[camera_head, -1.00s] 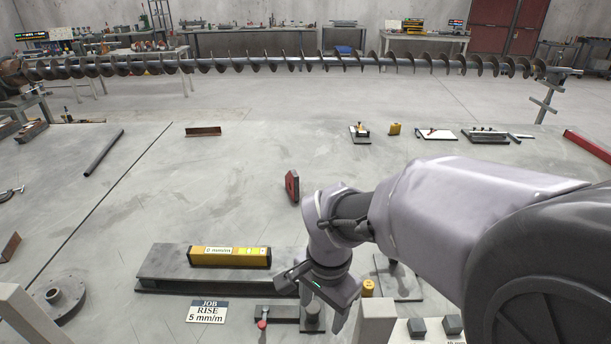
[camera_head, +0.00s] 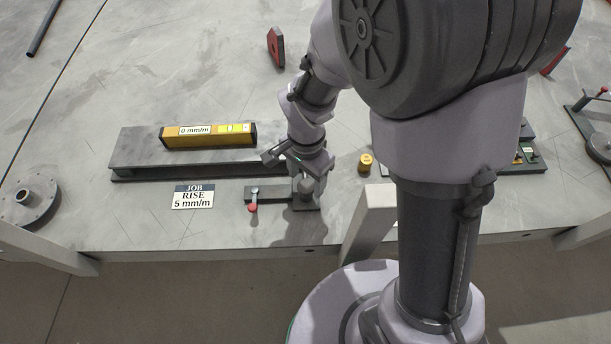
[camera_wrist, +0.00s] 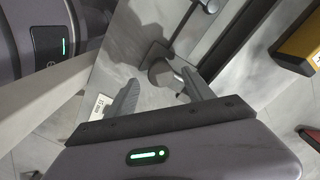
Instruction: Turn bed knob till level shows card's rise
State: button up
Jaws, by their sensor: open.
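The yellow level (camera_head: 208,136) lies on the long grey bed (camera_head: 140,150), and its display reads 0 mm/m. The card (camera_head: 193,197) in front of the bed reads JOB RISE 5 mm/m. My gripper (camera_head: 304,184) points down by the bed's right end, over a small dark base. In the wrist view my gripper (camera_wrist: 160,80) is open, its two fingers apart. A round grey knob (camera_wrist: 162,73) shows between and just beyond the fingertips, on a dark base. I cannot tell whether the fingers touch it. In the head view the gripper largely hides the knob.
A small lever with a red ball (camera_head: 253,207) sits just left of my gripper. A yellow cylinder (camera_head: 365,162) stands to the right. A round flange (camera_head: 24,203) lies at the far left, and a red block (camera_head: 276,47) stands behind. The table's front edge is close.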

aim_at(306, 189)
notch_tip(306, 189, down, 2)
jog(key=shift+f+b, duration=0.15)
jog(key=shift+b, duration=0.15)
grip_shut()
jog(key=shift+n, duration=0.3)
jog(key=n, duration=0.3)
jog(key=shift+p, duration=0.4)
jog(key=shift+n+p, duration=0.35)
jog(key=shift+n, duration=1.65)
